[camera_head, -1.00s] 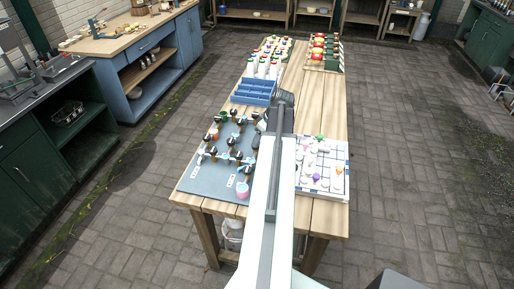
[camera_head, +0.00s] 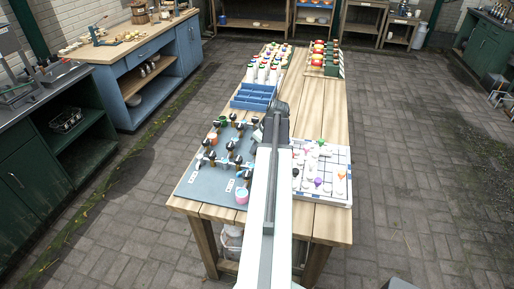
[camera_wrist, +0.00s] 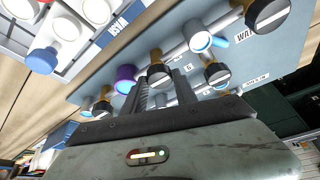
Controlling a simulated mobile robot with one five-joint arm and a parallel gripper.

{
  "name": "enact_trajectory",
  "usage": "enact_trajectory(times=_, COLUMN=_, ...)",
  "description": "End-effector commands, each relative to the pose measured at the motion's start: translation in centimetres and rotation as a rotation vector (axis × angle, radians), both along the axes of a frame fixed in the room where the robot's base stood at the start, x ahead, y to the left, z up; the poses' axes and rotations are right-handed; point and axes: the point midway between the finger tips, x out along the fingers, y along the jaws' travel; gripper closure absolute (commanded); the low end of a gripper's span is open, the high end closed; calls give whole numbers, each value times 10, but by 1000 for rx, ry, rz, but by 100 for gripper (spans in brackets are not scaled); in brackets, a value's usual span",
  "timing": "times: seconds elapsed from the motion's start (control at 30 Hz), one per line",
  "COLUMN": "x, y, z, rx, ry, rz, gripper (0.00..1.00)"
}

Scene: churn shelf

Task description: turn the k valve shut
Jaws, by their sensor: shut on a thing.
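A grey valve board (camera_head: 205,188) lies on the near left of the wooden table, with several brass valves with black knobs on it. In the wrist view the board (camera_wrist: 225,60) is close up. My gripper (camera_wrist: 162,84) is at the board, its two dark fingers at a black-capped brass valve (camera_wrist: 158,72). The jaws are shut on this valve's knob; the exact contact is partly hidden by the fingers. I cannot read a k label beside it. In the head view my arm covers the board's right side and hides the fingers.
A purple-ringed fitting (camera_wrist: 125,79) and another black-capped valve (camera_wrist: 216,74) stand close on either side. A white tray with small pieces (camera_head: 325,178) is right of my arm. A blue divided rack (camera_head: 253,97) stands behind the board.

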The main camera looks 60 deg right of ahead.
Motion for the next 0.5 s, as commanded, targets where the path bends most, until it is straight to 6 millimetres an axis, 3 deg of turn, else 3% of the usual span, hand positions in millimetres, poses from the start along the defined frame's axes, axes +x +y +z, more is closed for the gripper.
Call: enact_trajectory(times=0.5, x=0, y=4, z=0, rx=-3, ry=1, rz=-367, gripper=100)
